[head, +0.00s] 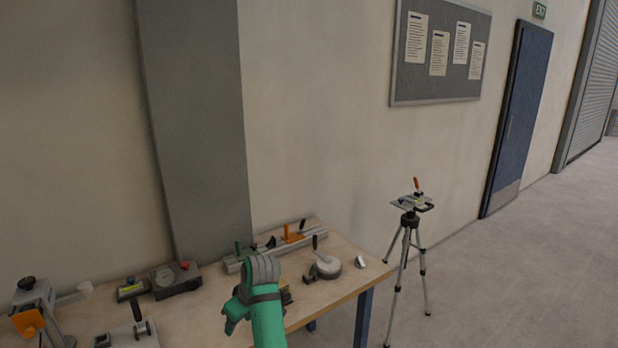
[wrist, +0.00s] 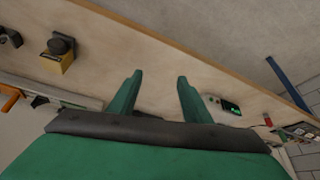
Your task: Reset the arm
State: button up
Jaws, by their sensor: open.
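My gripper (wrist: 158,76) shows in the wrist view with its two green fingers spread apart and nothing between them. The wooden bench top (wrist: 150,45) lies beyond the fingertips. In the head view my green arm is above the bench's front part, with a grey joint at its top. The fingers cannot be made out clearly in the head view.
The bench (head: 335,290) carries a rail with orange and green parts (head: 290,239), a round grey device (head: 328,267), a box with a red knob (head: 178,278) and an orange-sided fixture (head: 38,318). A tripod (head: 408,260) stands right. Floor beyond it is clear.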

jog(key=s+d+f+m+t, duration=0.15)
jog(key=s+f, duration=0.25)
jog(key=f, duration=0.5)
jog(key=s+d+f+m+t, duration=0.15)
jog(key=s+f, duration=0.25)
jog(key=f, duration=0.6)
jog(key=s+d+f+m+t, duration=0.4)
jog(key=s+f, duration=0.5)
jog(key=s, duration=0.5)
jog(key=s+d+r+m+t+h, duration=0.15)
jog(key=s+d, duration=0.25)
jog(key=s, duration=0.6)
jog(key=s+d+r+m+t+h, duration=0.1)
jog(key=s+d+r+h, duration=0.3)
jog(key=s, duration=0.6)
jog(key=s+d+r+t+y, duration=0.1)
jog(key=s+d+r, duration=0.3)
jog(key=s+r, duration=0.8)
notch_tip(320, 180, up, 2)
jog(key=shift+s+m+t, duration=0.3)
jog(key=shift+m+t, duration=0.05)
jog(key=shift+t, duration=0.5)
